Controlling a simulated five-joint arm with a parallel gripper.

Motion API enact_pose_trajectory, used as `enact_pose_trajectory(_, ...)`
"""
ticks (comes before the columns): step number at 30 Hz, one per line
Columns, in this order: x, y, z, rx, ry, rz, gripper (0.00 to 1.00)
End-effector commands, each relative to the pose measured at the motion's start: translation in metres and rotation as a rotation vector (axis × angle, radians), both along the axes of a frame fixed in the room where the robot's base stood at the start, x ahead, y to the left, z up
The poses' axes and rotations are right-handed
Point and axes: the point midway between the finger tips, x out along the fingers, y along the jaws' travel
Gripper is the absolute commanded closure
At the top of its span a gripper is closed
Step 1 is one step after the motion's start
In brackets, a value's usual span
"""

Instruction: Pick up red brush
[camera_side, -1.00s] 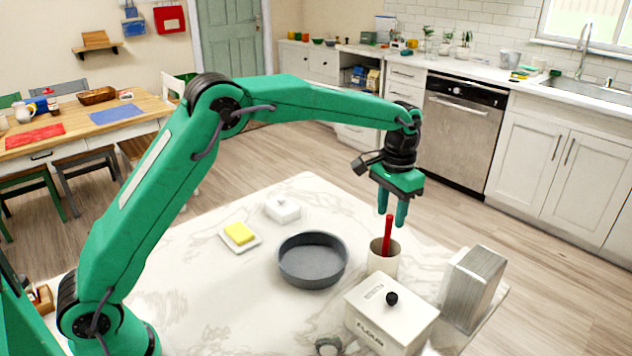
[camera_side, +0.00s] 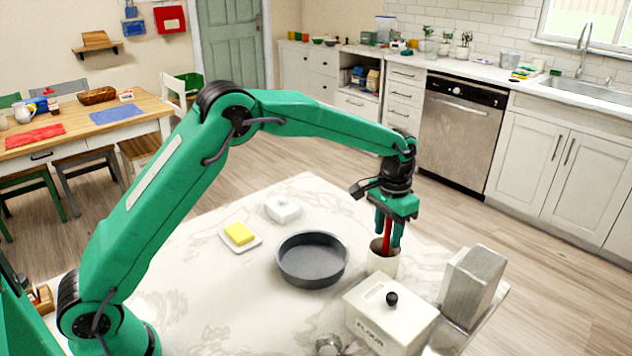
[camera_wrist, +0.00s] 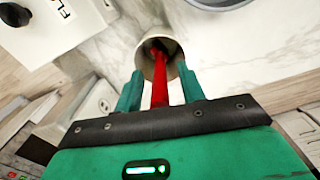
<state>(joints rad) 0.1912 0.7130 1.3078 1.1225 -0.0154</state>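The red brush (camera_side: 387,238) stands upright in a white cup (camera_side: 383,264) on the marble counter, with its lower end hidden inside the cup. My gripper (camera_side: 388,240) points down over the cup, with one finger on each side of the red handle and the fingertips near the rim. In the wrist view the red brush (camera_wrist: 159,85) runs between the two green fingertips (camera_wrist: 160,88), with a visible gap on both sides. The cup (camera_wrist: 172,50) lies just past the fingertips. The gripper is open.
A grey round pan (camera_side: 312,260) is left of the cup. A white flour box (camera_side: 372,322) with a black knob stands in front, and a metal grater-like block (camera_side: 472,285) stands to the right. A butter dish (camera_side: 240,236) is farther left.

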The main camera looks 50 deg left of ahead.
Motion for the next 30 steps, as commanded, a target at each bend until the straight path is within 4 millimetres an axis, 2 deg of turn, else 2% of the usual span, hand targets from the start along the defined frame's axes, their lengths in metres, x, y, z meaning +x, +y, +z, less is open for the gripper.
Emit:
enact_pose_trajectory(11,0.0000,-0.0001,0.0004,0.000,0.000,0.000,0.62)
enact_pose_trajectory(15,0.0001,-0.0001,0.0005,0.000,0.000,0.000,0.90)
enact_pose_trajectory(17,0.0001,-0.0001,0.0005,0.000,0.000,0.000,1.00)
enact_pose_trajectory(30,0.0005,-0.0002,0.0057,0.000,-0.002,0.000,1.00)
